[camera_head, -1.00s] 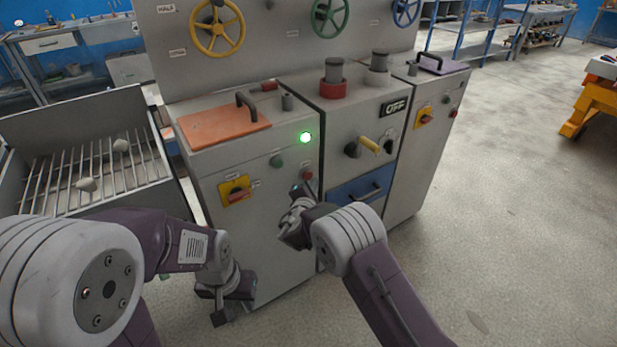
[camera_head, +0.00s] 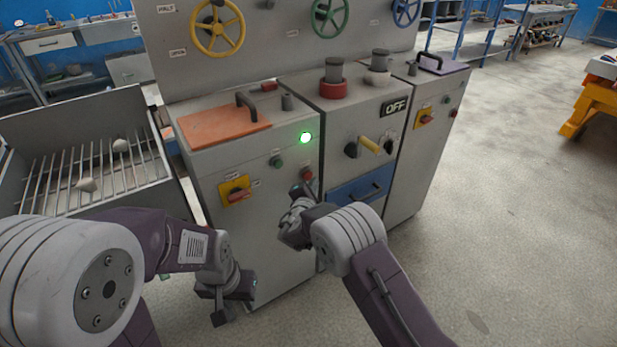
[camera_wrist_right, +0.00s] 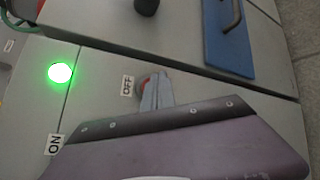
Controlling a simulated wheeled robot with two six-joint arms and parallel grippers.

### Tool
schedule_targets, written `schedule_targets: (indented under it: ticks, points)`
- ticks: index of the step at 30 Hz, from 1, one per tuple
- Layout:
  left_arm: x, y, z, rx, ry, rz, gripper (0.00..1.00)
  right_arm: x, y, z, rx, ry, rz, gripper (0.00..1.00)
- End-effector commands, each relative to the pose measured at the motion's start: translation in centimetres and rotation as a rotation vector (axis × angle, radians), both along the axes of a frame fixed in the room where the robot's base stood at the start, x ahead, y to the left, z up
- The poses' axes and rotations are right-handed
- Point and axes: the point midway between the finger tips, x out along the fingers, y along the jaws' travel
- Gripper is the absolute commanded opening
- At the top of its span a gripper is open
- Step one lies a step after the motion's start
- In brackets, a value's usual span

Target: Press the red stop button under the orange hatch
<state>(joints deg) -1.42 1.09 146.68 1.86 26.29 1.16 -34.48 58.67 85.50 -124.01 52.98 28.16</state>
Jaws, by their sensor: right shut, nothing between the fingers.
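The red stop button (camera_head: 307,175) is on the front of the left cabinet, below the orange hatch (camera_head: 222,126). The hatch lies flat on the cabinet top. My right gripper (camera_head: 297,188) is shut and empty, with its tips just beside the button in the head view. In the right wrist view, the shut fingers (camera_wrist_right: 157,91) partly cover the red button (camera_wrist_right: 144,84), next to an OFF label. I cannot tell whether they touch it. My left gripper (camera_head: 234,302) hangs low before the cabinet, its fingers apart and apparently empty.
A green button (camera_head: 277,162) sits left of the red one, and a green lamp (camera_head: 306,138) above is lit. A blue drawer panel (camera_head: 359,192) is to the right.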

Motion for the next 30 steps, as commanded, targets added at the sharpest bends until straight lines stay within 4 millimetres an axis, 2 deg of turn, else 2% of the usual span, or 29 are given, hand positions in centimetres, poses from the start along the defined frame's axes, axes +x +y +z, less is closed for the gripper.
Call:
schedule_targets:
  ticks: [8, 30]
  points:
    - [0.0, 0.0, -1.0, 0.0, 0.0, 0.0, 0.36, 0.6, 0.5, -0.2, 0.002, -0.001, 0.0, 0.0]
    - [0.0, 0.0, -1.2, 0.0, 0.0, 0.0, 0.36, 1.0, 0.7, 0.0, 0.001, -0.001, -0.001, 0.0]
